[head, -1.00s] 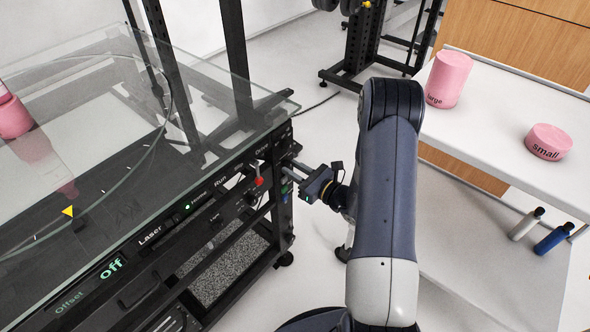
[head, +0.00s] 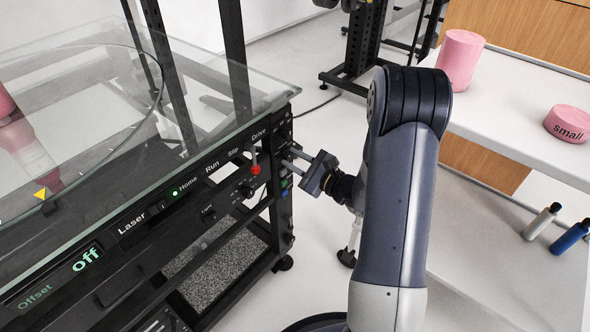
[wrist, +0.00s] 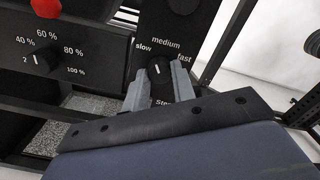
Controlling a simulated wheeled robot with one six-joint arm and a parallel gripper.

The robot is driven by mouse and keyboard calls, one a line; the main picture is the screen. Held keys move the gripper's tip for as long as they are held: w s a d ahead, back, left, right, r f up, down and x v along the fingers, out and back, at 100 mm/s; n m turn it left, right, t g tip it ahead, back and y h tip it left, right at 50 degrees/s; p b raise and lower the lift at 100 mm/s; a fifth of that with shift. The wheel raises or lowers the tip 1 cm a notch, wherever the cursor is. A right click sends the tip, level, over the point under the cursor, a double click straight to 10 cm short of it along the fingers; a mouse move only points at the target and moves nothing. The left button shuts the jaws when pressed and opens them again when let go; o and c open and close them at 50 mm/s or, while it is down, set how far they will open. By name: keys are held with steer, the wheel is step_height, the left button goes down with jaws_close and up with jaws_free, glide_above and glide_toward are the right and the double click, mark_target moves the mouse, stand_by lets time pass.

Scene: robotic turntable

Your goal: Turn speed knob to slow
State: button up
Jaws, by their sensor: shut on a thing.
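The speed knob (wrist: 160,70) is a black round dial on the dark control panel in the wrist view. It has "slow" at its left, "medium" above and "fast" at its right; the label below is partly covered. A small white mark on the knob points roughly upward, but its exact setting is hard to tell. My gripper (wrist: 158,78) is shut on the knob, with one grey finger on each side. In the head view my gripper (head: 289,164) reaches the right end of the panel, and the knob is hard to make out there.
A red knob (head: 256,170) on a lever sits close left of my gripper. A percent dial (wrist: 41,61) is further left in the wrist view. The glass top (head: 215,95) overhangs the panel. A white shelf (head: 500,125) with pink cylinders stands to the right.

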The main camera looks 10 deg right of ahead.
steer(key=shift+f+n+b, duration=0.15)
steer(key=shift+n+b, duration=1.05)
steer(key=shift+b, duration=0.25)
steer(key=o, duration=1)
steer(key=p+v, duration=0.1)
steer(key=v, duration=1)
steer(key=shift+w+a, duration=0.1)
